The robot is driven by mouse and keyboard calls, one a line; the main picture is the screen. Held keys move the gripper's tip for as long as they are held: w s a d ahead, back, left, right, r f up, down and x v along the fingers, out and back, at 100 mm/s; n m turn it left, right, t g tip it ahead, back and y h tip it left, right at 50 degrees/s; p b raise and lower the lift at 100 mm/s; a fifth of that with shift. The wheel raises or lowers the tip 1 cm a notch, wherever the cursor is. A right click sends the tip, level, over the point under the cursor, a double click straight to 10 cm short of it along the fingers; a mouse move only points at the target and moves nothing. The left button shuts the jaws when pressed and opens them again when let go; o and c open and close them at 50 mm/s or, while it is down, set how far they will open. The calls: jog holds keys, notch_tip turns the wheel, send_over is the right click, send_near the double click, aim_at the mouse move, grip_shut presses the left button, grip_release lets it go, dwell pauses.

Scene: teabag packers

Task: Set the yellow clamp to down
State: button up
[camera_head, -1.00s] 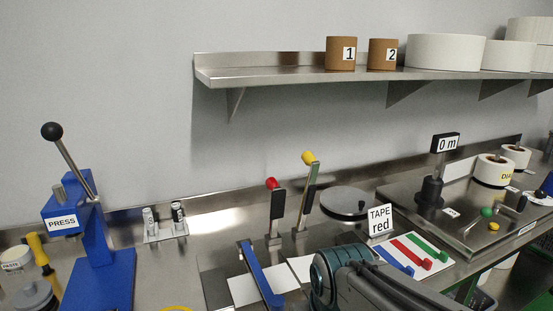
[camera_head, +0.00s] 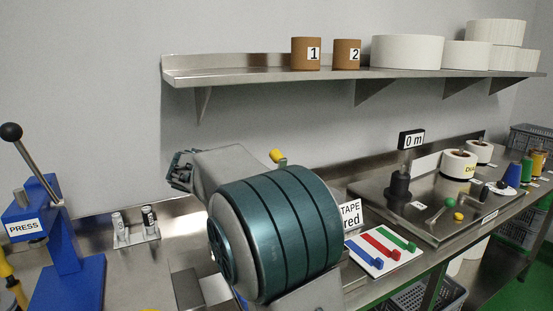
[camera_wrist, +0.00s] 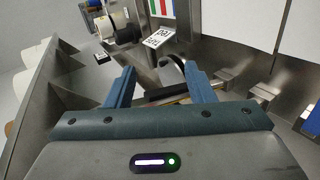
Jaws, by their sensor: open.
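The yellow clamp's yellow tip (camera_head: 277,156) shows just above my large teal arm joint in the head view; the rest of its lever is hidden behind my arm. My gripper (camera_head: 180,170) is at the left end of my arm, in front of the wall. In the wrist view my gripper (camera_wrist: 158,76) is open, with its two blue fingers apart. A dark and pale bar crosses between the fingers near the palm; I cannot tell for certain that it is the yellow clamp's lever, or whether it is touched.
The red clamp is hidden behind my arm in the head view. A blue press (camera_head: 60,245) stands at the left. The tape sign (camera_head: 350,215) and coloured strips (camera_head: 380,250) are right of my arm. A steel shelf (camera_head: 240,75) runs above.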

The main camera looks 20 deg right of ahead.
jog(key=w+a+r+m+h, duration=0.2)
jog(key=w+a+r+h, duration=0.3)
jog(key=w, duration=0.4)
jog(key=d+r+h+p, duration=0.1)
jog(key=d, duration=1.3)
jog(key=shift+w+d, duration=0.15)
jog(key=shift+w, duration=0.2)
jog(key=shift+r, duration=0.1)
grip_shut()
